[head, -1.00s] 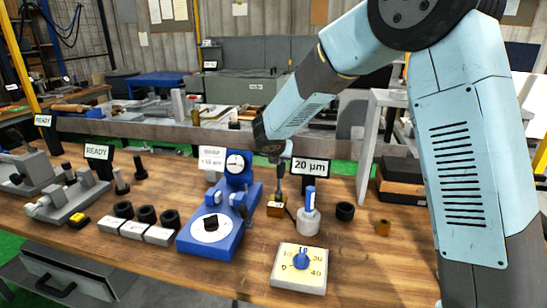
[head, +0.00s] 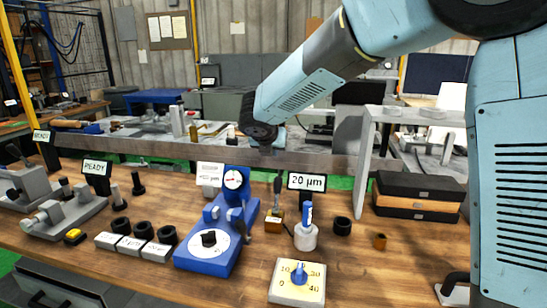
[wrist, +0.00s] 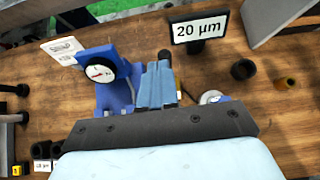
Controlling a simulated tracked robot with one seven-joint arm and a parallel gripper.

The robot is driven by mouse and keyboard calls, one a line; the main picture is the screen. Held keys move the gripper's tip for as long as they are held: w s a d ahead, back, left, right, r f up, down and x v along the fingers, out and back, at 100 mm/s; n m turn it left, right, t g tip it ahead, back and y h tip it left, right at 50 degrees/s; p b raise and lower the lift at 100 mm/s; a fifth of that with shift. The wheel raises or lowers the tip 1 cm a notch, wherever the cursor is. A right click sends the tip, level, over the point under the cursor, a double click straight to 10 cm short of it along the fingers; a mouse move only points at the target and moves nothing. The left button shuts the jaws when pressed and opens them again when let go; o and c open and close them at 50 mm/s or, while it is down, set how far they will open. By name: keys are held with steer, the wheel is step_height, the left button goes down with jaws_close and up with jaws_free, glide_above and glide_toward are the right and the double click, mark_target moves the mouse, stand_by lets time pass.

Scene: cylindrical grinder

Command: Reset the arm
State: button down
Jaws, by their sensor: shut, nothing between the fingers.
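My arm reaches in from the right in the head view, and its forearm slopes down to the left over the bench. My gripper (wrist: 157,85) shows in the wrist view with its two blue fingers together and nothing between them. In the head view the wrist end hangs above and behind the blue dial gauge stand (head: 207,258), left of the 20 µm sign (head: 307,181). The fingertips are hard to make out there. In the wrist view the fingers overlap the picture of the stand (wrist: 107,98), and the sign (wrist: 199,29) is beyond them.
A dial box with a blue knob (head: 297,284) sits at the front of the wooden bench (head: 345,265). A white cylinder (head: 305,237), black ring (head: 342,226) and brass bushing (head: 379,241) stand nearby. Stacked cases (head: 418,207) are at right, grey fixtures (head: 65,215) at left.

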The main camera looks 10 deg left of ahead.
steer(key=shift+r, duration=0.1)
steer(key=s+d+r+m+g+h, duration=0.1)
steer(key=s+d+r+m, duration=0.1)
steer(key=s+d+m, duration=0.45)
steer(key=s+d+r+m+g, duration=0.15)
steer(key=d+m, duration=0.25)
steer(key=d, duration=0.6)
steer(key=s+d+r+m+h, duration=0.1)
steer(key=s+d+r+m, duration=0.2)
steer(key=d+m, duration=0.4)
steer(key=s+d+m+y, duration=0.1)
steer(key=s+d+m, duration=0.3)
steer(key=s+m, duration=0.2)
steer(key=s+d+f+m+g, duration=0.1)
steer(key=s+d+m, duration=0.3)
steer(key=s, duration=0.4)
steer(key=s+d+f+m+y, duration=0.1)
steer(key=s+d+m, duration=0.3)
steer(key=s+m, duration=0.3)
steer(key=shift+f+m+y, duration=0.2)
steer(key=shift+m+y, duration=0.1)
steer(key=shift+m, duration=0.05)
